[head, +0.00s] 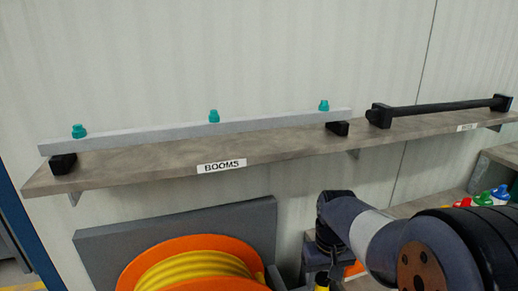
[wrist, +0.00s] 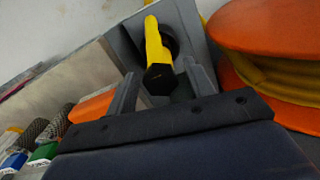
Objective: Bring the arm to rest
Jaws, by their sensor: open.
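My arm (head: 385,235) reaches in from the lower right in the head view and bends down in front of the wall. My gripper (wrist: 162,82) shows in the wrist view with its two grey fingers apart. A yellow handle with a black hexagonal end (wrist: 159,77) stands in the view between and beyond the fingers. I cannot tell whether the fingers touch it, but they are not closed on it. In the head view the fingers cannot be made out clearly.
An orange reel (head: 190,245) with yellow hose stands below the shelf (head: 270,148) labelled BOOMS. The shelf carries a grey bar (head: 165,131) with teal fittings and a black bar (head: 440,107). Several coloured items (wrist: 35,150) lie at left in the wrist view.

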